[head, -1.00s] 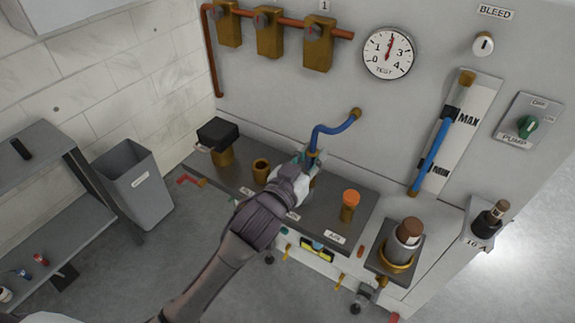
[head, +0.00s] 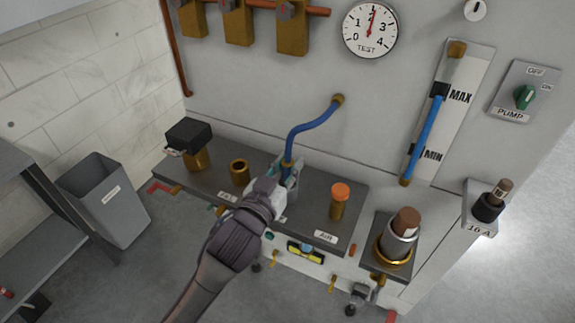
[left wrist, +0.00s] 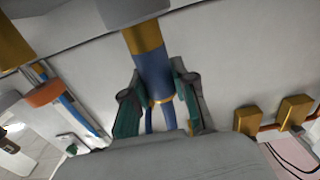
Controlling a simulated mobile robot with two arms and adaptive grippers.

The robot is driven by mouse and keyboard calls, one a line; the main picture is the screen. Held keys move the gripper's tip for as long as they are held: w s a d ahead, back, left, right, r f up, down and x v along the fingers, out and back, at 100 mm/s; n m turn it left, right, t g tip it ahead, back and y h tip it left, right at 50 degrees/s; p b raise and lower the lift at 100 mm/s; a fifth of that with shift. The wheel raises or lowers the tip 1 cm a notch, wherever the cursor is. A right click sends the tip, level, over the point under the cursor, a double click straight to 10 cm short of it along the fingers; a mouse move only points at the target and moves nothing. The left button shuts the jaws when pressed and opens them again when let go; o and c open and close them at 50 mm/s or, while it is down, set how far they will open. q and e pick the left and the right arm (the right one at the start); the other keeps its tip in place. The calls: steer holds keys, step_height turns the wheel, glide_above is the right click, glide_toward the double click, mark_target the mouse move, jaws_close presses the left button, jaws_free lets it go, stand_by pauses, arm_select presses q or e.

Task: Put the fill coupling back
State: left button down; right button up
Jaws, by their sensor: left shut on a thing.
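The fill coupling is the brass-and-blue end (head: 287,166) of a blue hose (head: 311,129) that runs up to a brass fitting on the panel. My left gripper (head: 286,177) is shut on it above the dark shelf (head: 315,190). In the left wrist view the green finger pads sit on both sides of the blue sleeve (left wrist: 153,72), below a brass collar (left wrist: 143,36). The gripper hides the coupling's lower end, so I cannot tell whether it touches a post. An open brass socket (head: 239,173) stands left of the gripper. My right gripper is not in view.
An orange-capped brass post (head: 339,203) stands to the right. A black-topped brass valve (head: 189,138) stands at the left end. Farther right is a brown-topped cylinder (head: 402,235) in a brass ring. A pressure gauge (head: 370,30) and a blue level tube (head: 424,140) are on the panel.

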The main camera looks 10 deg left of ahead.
arm_select(q)
steer(key=c, duration=1.4)
jaws_free()
steer(key=shift+f, duration=0.2)
steer(key=o, duration=0.5)
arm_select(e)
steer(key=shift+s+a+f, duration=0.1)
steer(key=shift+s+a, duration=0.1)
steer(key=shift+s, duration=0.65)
arm_select(q)
steer(key=shift+r, duration=0.25)
steer(key=shift+s+a+f, duration=0.1)
steer(key=shift+s+a, duration=0.05)
steer(key=shift+s, duration=0.15)
steer(key=shift+p+v, duration=0.9)
steer(key=shift+v, duration=4.75)
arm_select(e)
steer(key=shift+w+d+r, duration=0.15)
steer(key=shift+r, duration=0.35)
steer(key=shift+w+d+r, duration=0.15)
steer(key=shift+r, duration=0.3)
